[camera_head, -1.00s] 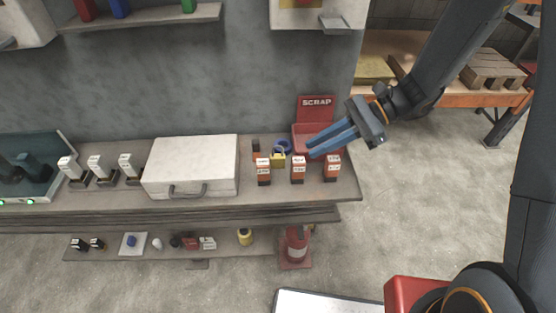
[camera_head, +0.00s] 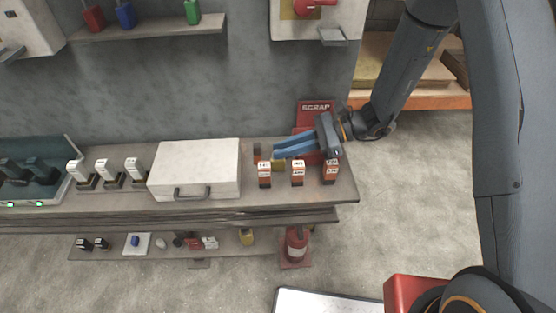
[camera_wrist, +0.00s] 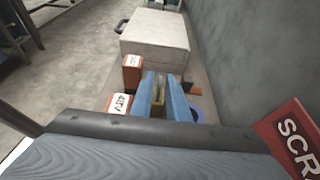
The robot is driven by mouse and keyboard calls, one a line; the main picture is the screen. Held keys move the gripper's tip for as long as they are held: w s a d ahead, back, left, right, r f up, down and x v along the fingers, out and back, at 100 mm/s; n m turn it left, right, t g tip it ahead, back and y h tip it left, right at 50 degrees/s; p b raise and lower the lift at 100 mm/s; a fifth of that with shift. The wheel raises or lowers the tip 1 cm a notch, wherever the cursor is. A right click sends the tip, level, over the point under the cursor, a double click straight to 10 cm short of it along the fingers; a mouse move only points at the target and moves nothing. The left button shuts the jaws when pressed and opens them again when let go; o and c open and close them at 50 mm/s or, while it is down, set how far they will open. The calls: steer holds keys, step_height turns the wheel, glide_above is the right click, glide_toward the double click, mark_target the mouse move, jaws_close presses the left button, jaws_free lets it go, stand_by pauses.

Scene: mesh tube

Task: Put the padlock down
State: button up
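The yellow padlock (camera_head: 278,166) is on the bench behind the row of small orange-and-white boxes, mostly hidden by my gripper in the head view. My gripper (camera_head: 275,151) has its blue fingers pointing left over the bench, with the tips at the padlock. In the wrist view, my gripper (camera_wrist: 160,78) has a gap between its fingers, and the yellowish padlock (camera_wrist: 158,97) shows in that gap. The fingers look apart around it; I cannot see whether they touch it.
A red SCRAP bin (camera_head: 315,112) stands just behind my gripper. Orange-and-white boxes (camera_head: 298,174) line the front of the bench. A white case (camera_head: 195,168) lies to the left. A blue ring-shaped thing (camera_wrist: 197,114) is beside the fingers in the wrist view.

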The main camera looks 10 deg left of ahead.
jaws_close()
steer(key=shift+r, duration=0.15)
